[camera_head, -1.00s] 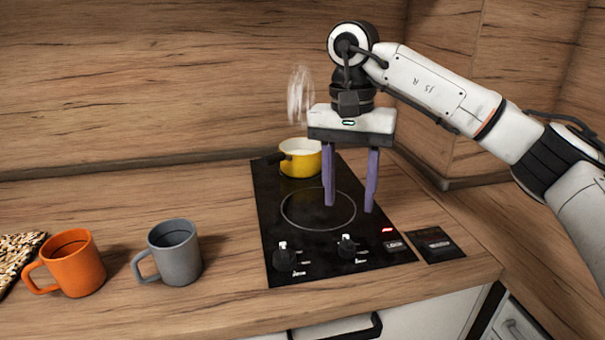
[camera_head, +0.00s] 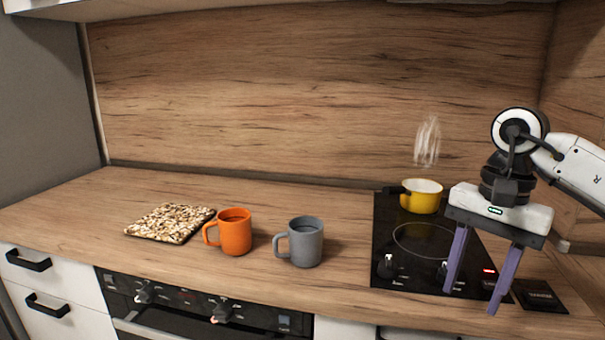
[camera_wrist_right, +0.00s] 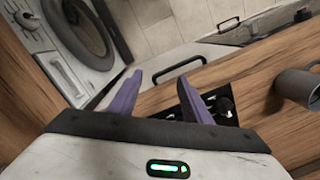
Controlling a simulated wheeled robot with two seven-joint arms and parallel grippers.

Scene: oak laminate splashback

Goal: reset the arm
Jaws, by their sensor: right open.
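My right gripper (camera_head: 472,282) is open and empty, its two purple fingers apart. In the head view it hangs over the front right part of the black cooktop (camera_head: 385,225). The right wrist view shows its fingers (camera_wrist_right: 158,100) spread with nothing between them, above the counter's front edge. My right arm comes in from the right. My left gripper is not in view.
A steaming yellow pot (camera_head: 422,197) stands at the back of the cooktop. A grey mug (camera_head: 306,243), an orange mug (camera_head: 235,233) and a speckled board (camera_head: 170,222) stand left of it. The counter's far left is clear.

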